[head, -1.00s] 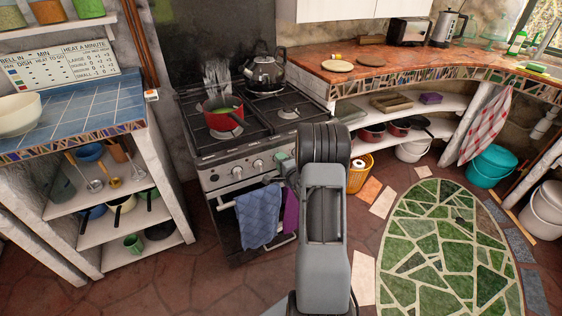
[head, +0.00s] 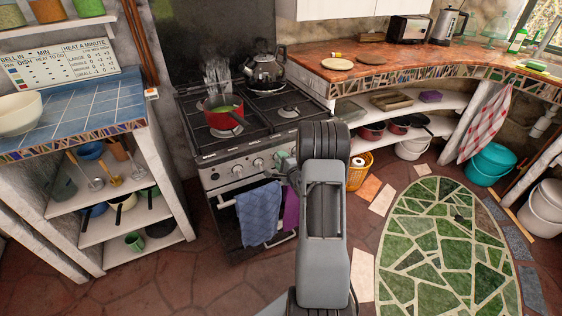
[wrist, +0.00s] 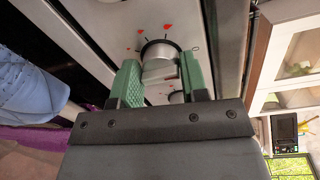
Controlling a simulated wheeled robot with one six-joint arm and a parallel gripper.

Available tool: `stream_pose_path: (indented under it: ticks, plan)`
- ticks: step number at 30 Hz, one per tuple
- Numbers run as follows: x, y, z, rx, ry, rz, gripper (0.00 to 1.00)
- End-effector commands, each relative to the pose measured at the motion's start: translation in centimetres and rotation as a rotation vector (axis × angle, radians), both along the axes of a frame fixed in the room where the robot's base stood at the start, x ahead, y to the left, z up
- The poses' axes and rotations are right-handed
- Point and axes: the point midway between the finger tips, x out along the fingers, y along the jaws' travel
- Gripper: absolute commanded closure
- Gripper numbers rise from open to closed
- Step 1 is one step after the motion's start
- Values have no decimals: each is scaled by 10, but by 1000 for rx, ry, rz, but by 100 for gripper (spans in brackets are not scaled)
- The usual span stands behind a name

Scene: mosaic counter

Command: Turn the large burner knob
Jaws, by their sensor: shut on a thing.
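The stove (head: 245,130) stands left of centre in the head view, with a row of knobs on its front panel. In the wrist view a round silver knob (wrist: 160,54) with a dark ring behind it sits between the green fingers of my gripper (wrist: 161,74). The gripper is shut on this knob, one finger on each side. Red marks and dark ticks show on the panel around it. Another knob (wrist: 177,97) is partly visible below, between the fingers. In the head view my arm hides the right end of the panel.
A red pot (head: 223,117) steams on the left burners, and a dark kettle (head: 265,73) stands at the back. A blue towel (head: 258,213) and a purple cloth (head: 291,208) hang from the oven rail below the knobs. A yellow basket (head: 360,171) stands right of the stove.

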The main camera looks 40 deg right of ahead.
Motion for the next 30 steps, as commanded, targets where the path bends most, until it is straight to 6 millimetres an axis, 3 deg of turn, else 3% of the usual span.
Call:
stream_pose_path:
  ticks: [1, 2, 8, 16, 20, 30]
  plan:
    - [1, -1, 4, -2, -9, -1, 83]
    - [1, -1, 4, -3, -9, -1, 57]
    - [1, -1, 2, -2, -5, -1, 37]
    - [-1, 0, 1, -1, -2, 0, 36]
    - [-11, 1, 2, 0, -2, -1, 36]
    - [-78, 8, 7, 0, -1, -4, 36]
